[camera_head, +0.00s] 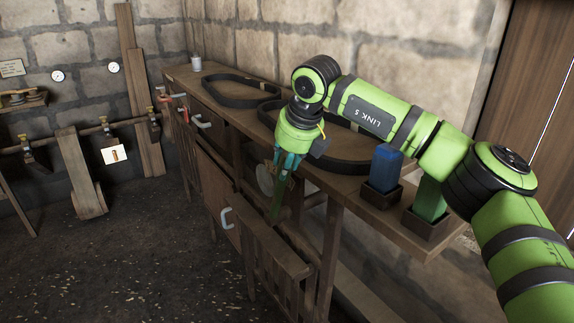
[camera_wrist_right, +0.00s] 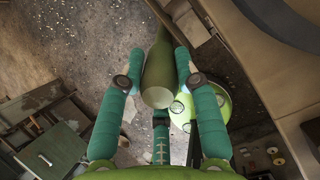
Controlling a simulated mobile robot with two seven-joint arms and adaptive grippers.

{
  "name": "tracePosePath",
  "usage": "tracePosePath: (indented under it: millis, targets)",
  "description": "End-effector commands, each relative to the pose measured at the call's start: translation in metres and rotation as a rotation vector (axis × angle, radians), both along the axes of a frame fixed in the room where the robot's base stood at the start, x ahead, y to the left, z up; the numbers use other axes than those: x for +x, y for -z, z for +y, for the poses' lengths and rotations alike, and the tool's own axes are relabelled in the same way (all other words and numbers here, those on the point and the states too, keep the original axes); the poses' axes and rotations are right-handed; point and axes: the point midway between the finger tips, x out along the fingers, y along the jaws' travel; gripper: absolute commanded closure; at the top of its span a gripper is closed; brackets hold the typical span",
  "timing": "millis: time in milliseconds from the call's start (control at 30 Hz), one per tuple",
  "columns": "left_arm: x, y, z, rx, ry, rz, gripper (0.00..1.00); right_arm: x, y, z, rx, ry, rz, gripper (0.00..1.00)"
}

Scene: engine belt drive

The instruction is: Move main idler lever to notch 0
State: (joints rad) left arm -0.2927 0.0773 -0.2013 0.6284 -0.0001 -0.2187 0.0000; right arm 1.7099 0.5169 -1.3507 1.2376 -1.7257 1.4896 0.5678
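My right gripper (camera_head: 287,168) points down in front of the long wooden bench. Its teal fingers stand on either side of a dark green bottle-like object (camera_wrist_right: 158,75), close against it. The object's blunt end faces the palm, and its narrower part points away. In the head view this green object (camera_head: 277,208) hangs below the fingers, in front of the bench's open side. I cannot make out a lever clearly labelled as the main idler lever, nor its notches. My left gripper is not in view.
Black belts (camera_head: 240,90) lie on the bench top (camera_head: 205,78). A blue block (camera_head: 386,168) and a green block (camera_head: 430,200) stand in holders at its near end. A wooden rack (camera_head: 272,255) stands below. A wall rail (camera_head: 85,132) carries several fittings.

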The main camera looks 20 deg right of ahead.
Motion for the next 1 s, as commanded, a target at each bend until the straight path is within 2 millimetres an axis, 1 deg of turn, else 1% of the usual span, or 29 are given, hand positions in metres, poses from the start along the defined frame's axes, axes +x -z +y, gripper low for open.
tracePosePath:
  millis: [67,300,367,467,567,800,1000]
  targets:
    - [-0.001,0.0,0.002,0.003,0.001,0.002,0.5,0.001,-0.001,-0.002,-0.001,0.003,-0.003,0.46]
    - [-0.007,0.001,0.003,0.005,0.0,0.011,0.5,0.001,0.0,-0.001,-0.001,0.002,-0.001,0.46]
    - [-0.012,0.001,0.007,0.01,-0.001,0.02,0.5,0.0,-0.001,-0.001,-0.001,0.002,-0.001,0.46]
    - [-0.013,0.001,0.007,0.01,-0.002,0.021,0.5,-0.001,-0.005,-0.001,-0.001,0.001,-0.002,0.46]
    - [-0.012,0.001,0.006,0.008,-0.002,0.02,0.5,-0.006,-0.018,-0.003,0.0,0.002,-0.004,0.46]
    - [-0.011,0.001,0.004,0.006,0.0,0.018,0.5,-0.026,-0.064,-0.01,0.0,0.002,-0.006,0.46]
    - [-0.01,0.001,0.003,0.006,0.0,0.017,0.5,-0.04,-0.096,-0.014,0.001,0.003,-0.005,0.46]
